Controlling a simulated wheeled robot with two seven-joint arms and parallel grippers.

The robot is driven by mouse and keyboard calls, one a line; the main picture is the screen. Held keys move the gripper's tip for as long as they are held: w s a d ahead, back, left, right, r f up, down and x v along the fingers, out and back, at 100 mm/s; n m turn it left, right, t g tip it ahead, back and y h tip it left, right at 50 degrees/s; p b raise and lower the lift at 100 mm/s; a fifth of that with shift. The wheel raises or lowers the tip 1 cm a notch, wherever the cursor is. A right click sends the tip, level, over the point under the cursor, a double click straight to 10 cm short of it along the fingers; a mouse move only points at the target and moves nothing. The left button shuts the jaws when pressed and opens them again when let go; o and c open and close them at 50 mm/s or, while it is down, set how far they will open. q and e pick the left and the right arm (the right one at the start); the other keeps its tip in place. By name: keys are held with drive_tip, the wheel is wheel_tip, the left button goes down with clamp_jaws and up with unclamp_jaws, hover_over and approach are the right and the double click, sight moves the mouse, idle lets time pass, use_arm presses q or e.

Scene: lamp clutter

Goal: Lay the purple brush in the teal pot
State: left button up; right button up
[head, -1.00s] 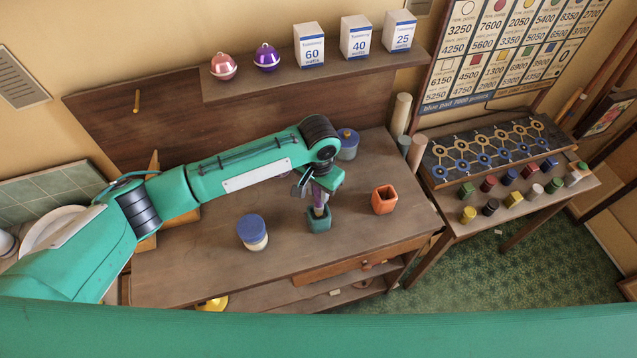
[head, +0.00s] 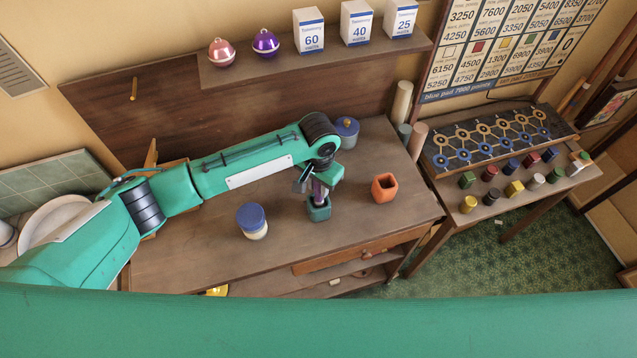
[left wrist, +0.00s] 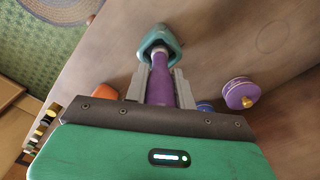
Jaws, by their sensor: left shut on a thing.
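The purple brush (head: 317,191) is upright in my left gripper (head: 318,184), which is shut on it. In the left wrist view the brush (left wrist: 160,88) lies between the two grey fingers (left wrist: 160,86). The small teal pot (head: 319,211) stands on the wooden desk, right under the gripper. It also shows in the left wrist view (left wrist: 148,45). The brush's pale lower end is at the pot's opening and seems to be inside it. The rim and gripper hide how deep it reaches. My right gripper is not in view.
An orange cup (head: 384,188) stands right of the pot. A blue-lidded jar (head: 252,220) stands to its left, and another lidded jar (head: 346,132) behind it. The shelf (head: 330,64) above holds two baubles and several boxes. The desk front between jar and cup is clear.

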use_arm(q)
drive_tip(key=shift+f, duration=1.3)
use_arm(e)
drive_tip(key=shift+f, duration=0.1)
use_arm(q)
drive_tip(key=o, duration=1)
drive_tip(key=shift+r, duration=0.1)
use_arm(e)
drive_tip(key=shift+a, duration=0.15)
use_arm(q)
drive_tip(key=shift+r+p, duration=0.45)
drive_tip(key=shift+p, duration=0.05)
drive_tip(key=shift+r+p, duration=2.5)
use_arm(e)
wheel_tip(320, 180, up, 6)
